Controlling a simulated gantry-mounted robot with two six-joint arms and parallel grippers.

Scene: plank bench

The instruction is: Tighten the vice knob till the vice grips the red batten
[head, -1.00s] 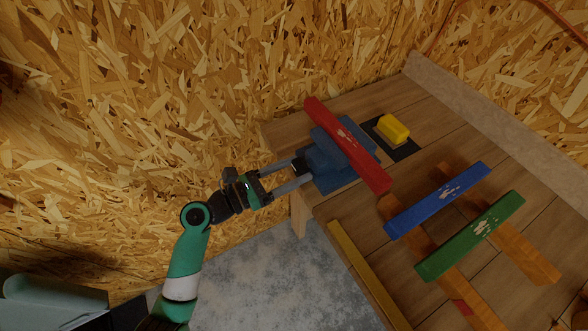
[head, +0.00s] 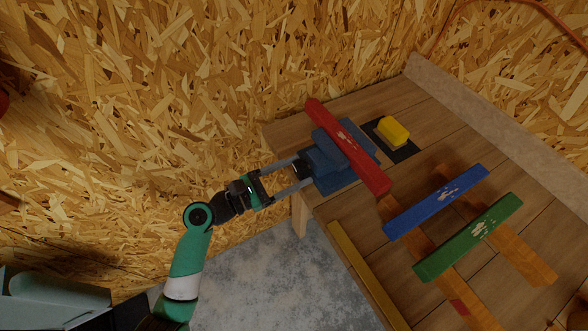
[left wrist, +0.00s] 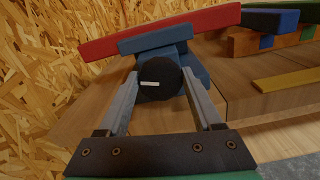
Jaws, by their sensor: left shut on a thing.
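The blue vice (head: 338,178) stands at the bench's left end. The red batten (head: 350,148) lies across its top between the jaws; whether any gap remains beside it is hard to tell. The black round knob (left wrist: 158,82) with a white mark faces the left wrist camera, on the vice's near side. My left gripper (head: 304,171) is shut on the knob, one finger on each side of it. The batten (left wrist: 165,31) also shows behind the blue jaw (left wrist: 153,39) in the wrist view. My right gripper is not in view.
A yellow block (head: 393,131) sits on a dark mat (head: 408,152) behind the vice. A blue batten (head: 437,201) and a green batten (head: 468,237) lie across orange wooden rails (head: 520,258) to the right. A yellow strip (head: 367,275) runs along the front edge.

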